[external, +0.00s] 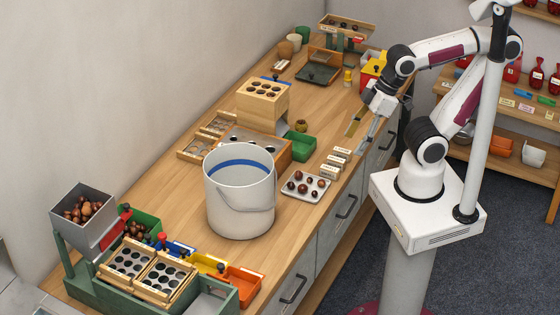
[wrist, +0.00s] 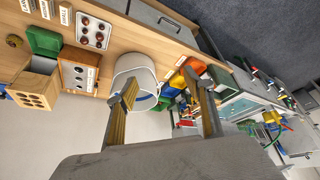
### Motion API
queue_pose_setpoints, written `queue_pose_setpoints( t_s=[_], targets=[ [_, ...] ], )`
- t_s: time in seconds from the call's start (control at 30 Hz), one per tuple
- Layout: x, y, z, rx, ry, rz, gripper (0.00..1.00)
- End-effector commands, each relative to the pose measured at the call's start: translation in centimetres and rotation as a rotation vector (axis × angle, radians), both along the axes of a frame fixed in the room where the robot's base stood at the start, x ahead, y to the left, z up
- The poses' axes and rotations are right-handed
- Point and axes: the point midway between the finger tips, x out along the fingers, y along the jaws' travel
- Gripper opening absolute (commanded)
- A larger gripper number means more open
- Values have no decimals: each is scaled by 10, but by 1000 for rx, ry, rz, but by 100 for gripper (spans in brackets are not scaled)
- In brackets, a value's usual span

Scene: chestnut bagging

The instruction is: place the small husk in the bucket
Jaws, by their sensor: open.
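The white bucket (external: 238,205) stands upright on the wooden bench, with a blue band inside its rim and a wire handle. It also shows in the wrist view (wrist: 122,66), partly behind one finger. Its floor is hidden. A small round olive-brown thing (external: 301,126), which looks like the small husk, sits on the bench behind the green tray. It shows at the left edge of the wrist view (wrist: 14,41). My gripper (external: 362,130) is open and empty, above the bench's front edge, right of the husk and apart from it. Its two fingers also show in the wrist view (wrist: 160,82).
A green tray (external: 301,147) lies beside the husk, with a wooden block with holes (external: 263,105) to its left. A chestnut tray (external: 305,186) and white labels (external: 336,160) lie right of the bucket. A hopper of chestnuts (external: 83,216) and coloured bins stand in front.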

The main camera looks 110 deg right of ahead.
Motion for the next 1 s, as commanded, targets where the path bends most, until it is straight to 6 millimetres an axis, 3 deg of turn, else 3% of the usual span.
queue_pose_setpoints(
  t_s=[0.5, 1.0],
  targets=[
    [10, -74, -41, 70, 199, -315, 52],
    [26, -157, -78, 181, 279, -569, 52]
  ],
)
